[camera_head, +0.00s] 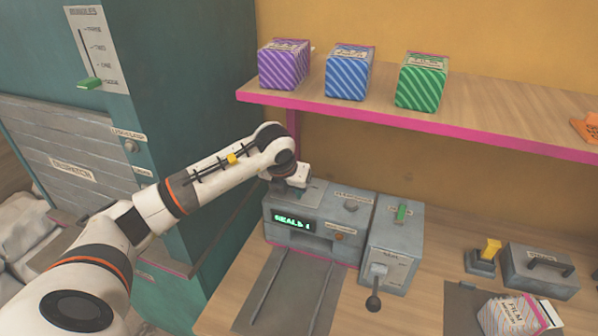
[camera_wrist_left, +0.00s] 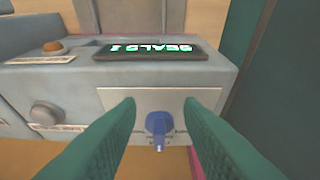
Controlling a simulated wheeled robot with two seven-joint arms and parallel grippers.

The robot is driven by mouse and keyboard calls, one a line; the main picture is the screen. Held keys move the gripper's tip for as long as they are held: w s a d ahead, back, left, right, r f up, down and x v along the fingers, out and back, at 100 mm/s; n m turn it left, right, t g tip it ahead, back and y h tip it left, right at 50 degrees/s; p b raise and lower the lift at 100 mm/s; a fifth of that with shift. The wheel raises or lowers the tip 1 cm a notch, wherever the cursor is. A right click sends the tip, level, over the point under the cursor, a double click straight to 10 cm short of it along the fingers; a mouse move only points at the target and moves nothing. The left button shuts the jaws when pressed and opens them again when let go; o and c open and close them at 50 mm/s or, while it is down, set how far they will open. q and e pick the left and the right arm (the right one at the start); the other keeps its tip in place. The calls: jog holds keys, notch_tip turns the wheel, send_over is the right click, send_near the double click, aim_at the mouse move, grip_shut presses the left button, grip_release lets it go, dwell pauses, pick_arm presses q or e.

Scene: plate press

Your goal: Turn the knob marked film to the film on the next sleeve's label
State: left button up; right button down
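A grey machine (camera_head: 310,222) with a green-lit display reading "SEALS 1" stands on the wooden counter. My left gripper (camera_head: 296,182) is over its top left corner and hides the knob there in the head view. In the left wrist view a blue knob (camera_wrist_left: 157,124) sits on a pale marked plate, its pointer toward the bottom of the picture. The left gripper's green fingers (camera_wrist_left: 163,100) are open, one on each side of the knob, with gaps visible. The plate's markings are too small to read. A striped sleeve labelled "FILM" (camera_head: 517,315) lies at the lower right. My right gripper is out of view.
Purple (camera_head: 284,66), blue (camera_head: 349,73) and green (camera_head: 421,82) striped packs stand on the shelf above. A lever box (camera_head: 391,245) adjoins the machine on the right. A yellow-handled stamp (camera_head: 484,257) and grey box (camera_head: 540,270) stand further right. A teal cabinet (camera_head: 190,110) is left.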

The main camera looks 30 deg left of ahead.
pick_arm(q)
jog(key=w+p, duration=0.1)
jog(key=w, duration=0.1)
jog(key=w+a+p, duration=0.1)
jog(key=w, duration=0.2)
jog(key=shift+w+a+r, duration=0.1)
jog(key=shift+w, duration=0.25)
jog(key=shift+w+f+p, duration=0.1)
jog(key=shift+f+p, duration=0.25)
jog(key=shift+p, duration=0.1)
jog(key=shift+a+f, duration=0.1)
jog(key=shift+f, duration=0.25)
jog(key=shift+c, duration=0.4)
grip_shut()
